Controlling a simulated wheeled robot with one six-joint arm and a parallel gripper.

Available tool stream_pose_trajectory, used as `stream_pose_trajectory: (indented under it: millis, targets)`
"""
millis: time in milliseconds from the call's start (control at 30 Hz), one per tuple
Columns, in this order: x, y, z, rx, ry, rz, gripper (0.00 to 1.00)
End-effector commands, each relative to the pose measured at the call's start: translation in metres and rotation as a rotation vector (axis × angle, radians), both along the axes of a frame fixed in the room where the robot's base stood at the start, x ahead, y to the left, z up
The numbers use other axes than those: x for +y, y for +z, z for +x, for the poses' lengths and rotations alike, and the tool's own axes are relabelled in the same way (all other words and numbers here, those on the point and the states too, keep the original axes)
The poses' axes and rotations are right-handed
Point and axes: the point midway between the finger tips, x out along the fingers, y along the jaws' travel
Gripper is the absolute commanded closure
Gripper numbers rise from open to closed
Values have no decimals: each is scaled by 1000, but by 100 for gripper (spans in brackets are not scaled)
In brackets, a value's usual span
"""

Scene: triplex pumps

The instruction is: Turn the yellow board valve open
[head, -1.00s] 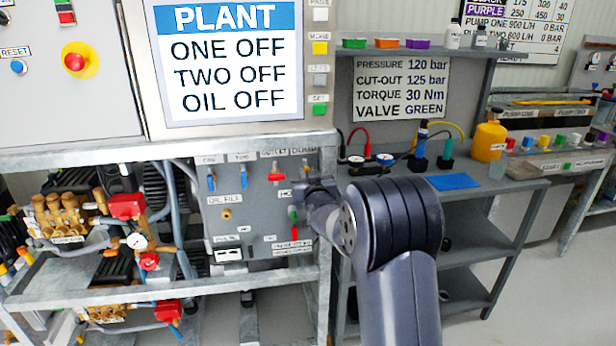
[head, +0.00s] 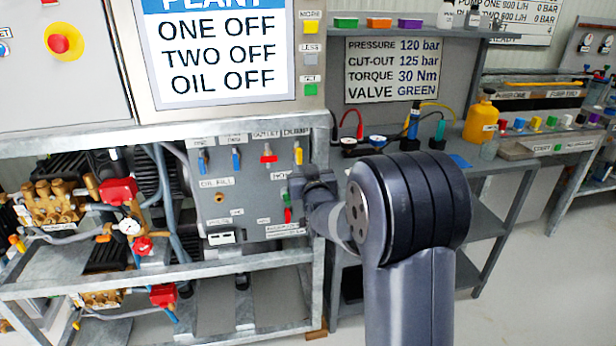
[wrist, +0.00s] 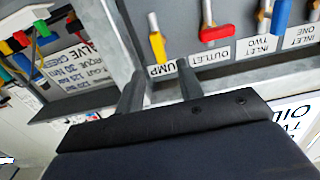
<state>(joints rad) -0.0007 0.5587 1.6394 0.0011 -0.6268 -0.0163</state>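The yellow board valve (head: 298,156) is a small lever at the upper right of the grey valve panel (head: 252,205), under a DUMP label. Its lever runs lengthwise up and down. In the wrist view the yellow lever (wrist: 157,45) shows upper middle, beside its label, with the picture roughly upside down. My gripper (wrist: 160,70) is open, its two dark fingers apart, with the lever beyond and between them in the picture. I see no contact. In the head view my gripper (head: 306,182) is just below and right of the valve, its fingertips unclear.
A red outlet valve (head: 268,154) and two blue inlet valves (head: 236,159) sit left of the yellow one. The frame post (head: 322,160) stands right of the panel.

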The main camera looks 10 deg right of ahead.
Motion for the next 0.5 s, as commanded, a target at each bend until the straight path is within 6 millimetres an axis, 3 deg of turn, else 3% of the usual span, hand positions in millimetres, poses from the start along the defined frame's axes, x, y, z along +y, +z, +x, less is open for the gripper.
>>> stream_pose_trajectory:
  millis: [200,500]
  targets:
    - [0,0,-30,-1,0,0,65]
    - [0,0,-41,0,0,0,65]
